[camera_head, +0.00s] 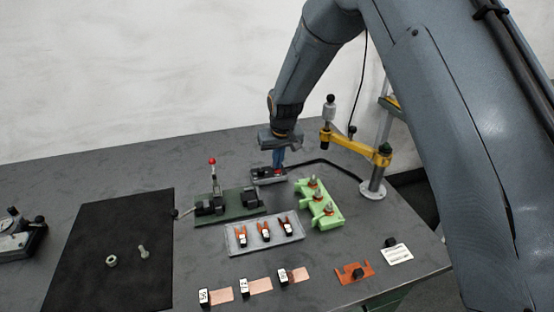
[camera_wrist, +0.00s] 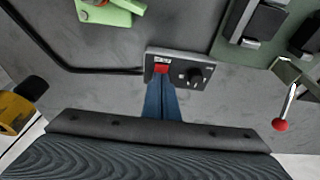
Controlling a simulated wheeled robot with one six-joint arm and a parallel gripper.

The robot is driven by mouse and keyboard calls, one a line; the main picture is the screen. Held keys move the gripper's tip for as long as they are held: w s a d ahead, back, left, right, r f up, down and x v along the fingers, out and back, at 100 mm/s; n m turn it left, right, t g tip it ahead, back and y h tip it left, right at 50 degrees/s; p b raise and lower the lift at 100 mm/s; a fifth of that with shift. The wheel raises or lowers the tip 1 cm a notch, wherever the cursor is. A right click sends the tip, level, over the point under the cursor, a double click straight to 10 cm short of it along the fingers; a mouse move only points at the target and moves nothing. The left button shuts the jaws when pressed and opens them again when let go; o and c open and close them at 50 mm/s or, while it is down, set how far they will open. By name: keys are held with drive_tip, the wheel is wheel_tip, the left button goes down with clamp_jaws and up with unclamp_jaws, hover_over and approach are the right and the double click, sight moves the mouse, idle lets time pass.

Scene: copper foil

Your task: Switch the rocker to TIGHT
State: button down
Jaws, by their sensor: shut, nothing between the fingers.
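A small dark control box (camera_head: 263,176) lies on the table below my arm. In the wrist view the box (camera_wrist: 181,88) shows a red rocker (camera_wrist: 161,68) with a small white label above it, and a black knob (camera_wrist: 196,76) to the right of the rocker. My gripper (camera_head: 279,166) points down at the box. In the wrist view my gripper's blue fingertips (camera_wrist: 161,80) are together at the lower edge of the rocker. I cannot tell if they touch it. The label is too small to read, and the rocker's tilt is unclear.
A green base with a red-knobbed lever (camera_head: 213,183) stands left of the box. A light green block (camera_head: 325,215) and a grey tray (camera_head: 240,246) with clips lie in front. A yellow-armed stand (camera_head: 374,187) is at the right. A black cable runs from the box.

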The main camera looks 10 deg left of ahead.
drive_tip(key=shift+s+d+f, duration=0.15)
drive_tip(key=shift+s+d, duration=0.1)
drive_tip(key=shift+s, duration=0.25)
drive_tip(key=shift+r+p, duration=0.3)
drive_tip(key=v, duration=0.1)
drive_tip(key=p+v, duration=0.2)
drive_tip(key=v, duration=0.1)
drive_tip(key=shift+w+a+r, duration=0.15)
drive_tip(key=shift+w, duration=0.1)
drive_tip(key=s+b+v, duration=0.1)
drive_tip(key=b+v, duration=0.2)
drive_tip(key=v, duration=0.6)
drive_tip(key=shift+s+d+b, duration=0.2)
drive_tip(key=shift+d+b, duration=0.1)
drive_tip(key=shift+d, duration=0.05)
